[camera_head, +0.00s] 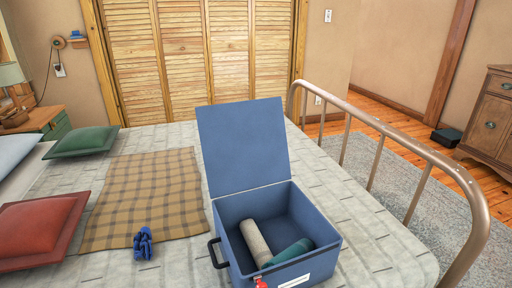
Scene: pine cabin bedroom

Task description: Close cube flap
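A blue storage cube (325,257) stands on the bed near the bottom middle of the head view. Its square blue flap (243,146) stands up at the far side, tilted slightly back, so the cube is open on top. A beige roll (256,242) and a teal roll (290,252) lie inside. A black handle (217,253) is on the cube's left side. A white label and a small red piece show on its near side. Neither of my grippers is in view.
The bed (375,250) has a metal footboard rail (420,150) on the right. A plaid blanket (145,195), a small blue object (143,243), a red cushion (35,228) and a green cushion (84,141) lie to the left.

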